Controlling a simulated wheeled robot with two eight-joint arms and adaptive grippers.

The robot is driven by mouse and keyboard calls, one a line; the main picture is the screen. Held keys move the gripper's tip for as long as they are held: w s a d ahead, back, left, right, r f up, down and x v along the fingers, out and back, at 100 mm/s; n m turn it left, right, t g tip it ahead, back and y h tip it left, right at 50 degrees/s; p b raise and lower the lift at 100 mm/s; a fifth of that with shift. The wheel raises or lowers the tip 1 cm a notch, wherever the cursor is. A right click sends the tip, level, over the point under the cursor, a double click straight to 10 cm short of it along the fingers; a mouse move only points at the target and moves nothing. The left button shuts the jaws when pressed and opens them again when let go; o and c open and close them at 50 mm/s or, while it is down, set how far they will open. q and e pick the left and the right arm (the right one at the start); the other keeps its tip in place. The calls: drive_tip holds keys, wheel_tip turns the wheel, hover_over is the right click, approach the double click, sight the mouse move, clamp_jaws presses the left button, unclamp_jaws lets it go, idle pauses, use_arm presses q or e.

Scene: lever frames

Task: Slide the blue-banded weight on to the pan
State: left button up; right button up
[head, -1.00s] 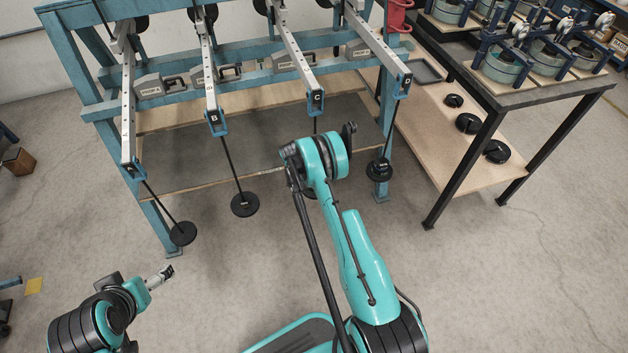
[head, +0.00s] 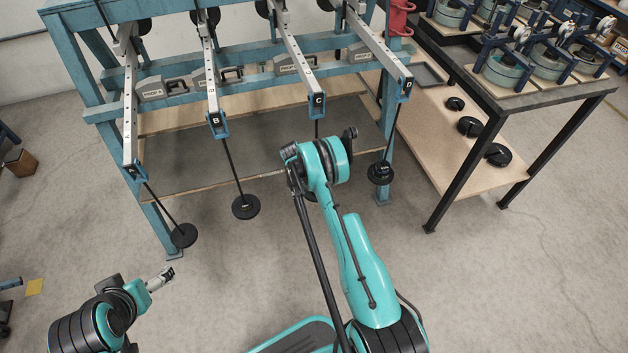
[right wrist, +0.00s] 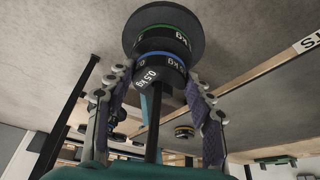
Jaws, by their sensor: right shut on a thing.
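In the right wrist view, the blue-banded weight (right wrist: 150,75), black and marked 0.5 kg, sits around a dark rod (right wrist: 153,125) between the fingers of my right gripper (right wrist: 159,74), which is shut on it. Beyond it are a green-banded weight (right wrist: 168,32) and the round dark pan (right wrist: 192,17); the blue-banded weight looks close to the green-banded one, but whether they touch I cannot tell. In the head view, my right arm hides that gripper and most of the hanger under lever C (head: 317,101). My left gripper (head: 166,275) is low at left, away from the frame; its jaw opening is unclear.
Hangers under lever A (head: 183,235), lever B (head: 245,206) and lever D (head: 380,172) hang near the blue frame (head: 165,225). A dark-legged table (head: 440,185) stands at right, with several black weights on its lower shelf (head: 425,125). The floor in front is mostly clear.

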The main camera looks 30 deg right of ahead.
drive_tip(key=shift+f, duration=0.4)
idle(0.3)
drive_tip(key=o, duration=1.4)
drive_tip(key=shift+o, duration=0.2)
drive_tip(key=shift+p+v, duration=1.25)
drive_tip(key=shift+v, duration=2.2)
